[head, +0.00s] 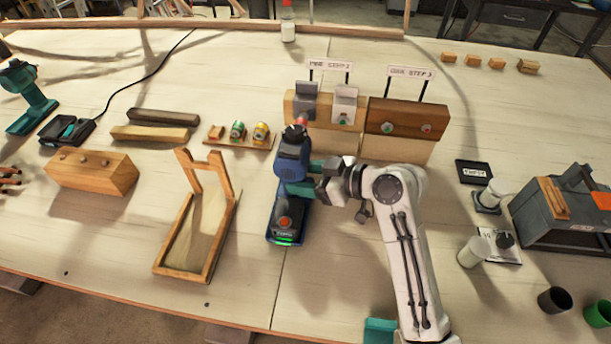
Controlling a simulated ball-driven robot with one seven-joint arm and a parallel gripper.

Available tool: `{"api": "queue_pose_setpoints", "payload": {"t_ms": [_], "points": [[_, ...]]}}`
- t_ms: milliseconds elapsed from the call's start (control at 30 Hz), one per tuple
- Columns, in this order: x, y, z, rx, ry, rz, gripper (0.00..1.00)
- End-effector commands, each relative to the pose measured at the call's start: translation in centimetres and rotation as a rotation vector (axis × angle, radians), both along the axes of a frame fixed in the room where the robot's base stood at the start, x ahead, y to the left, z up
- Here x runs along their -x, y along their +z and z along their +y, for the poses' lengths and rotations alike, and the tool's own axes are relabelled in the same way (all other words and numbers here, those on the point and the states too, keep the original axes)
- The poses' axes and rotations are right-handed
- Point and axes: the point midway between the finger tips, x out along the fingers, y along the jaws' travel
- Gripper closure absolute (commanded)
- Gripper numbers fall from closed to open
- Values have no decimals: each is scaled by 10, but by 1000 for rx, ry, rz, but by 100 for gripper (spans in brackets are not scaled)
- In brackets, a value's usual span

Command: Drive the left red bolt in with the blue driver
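The blue driver (291,165) is upright in my gripper (305,178), which is closed around its handle. Its battery base (286,225) with a green light hangs low, near or over the table. Its red-tipped nose (300,122) points at the left side of the pine block (325,138), just below the dark grey bracket (304,97). The left red bolt is not clearly seen; the nose covers that spot. I cannot tell if the tip touches it. A green-ringed bolt (338,118) sits at the white bracket (345,98).
To the right, the oak block (407,120) has a green-marked bolt (387,128) and a reddish bolt (426,128). A wooden frame (170,240) stands left of the driver. Behind it lies a small rack (240,140) with bits. A grey toolbox (560,215) is at right.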

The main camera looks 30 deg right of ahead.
Motion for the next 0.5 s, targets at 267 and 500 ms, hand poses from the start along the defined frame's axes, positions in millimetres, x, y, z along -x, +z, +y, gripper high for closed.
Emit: {"api": "queue_pose_setpoints", "payload": {"t_ms": [267, 500], "points": [[-1, 19, 0, -1, 0, -8, 97], [-1, 30, 0, -1, 0, -8, 97]]}}
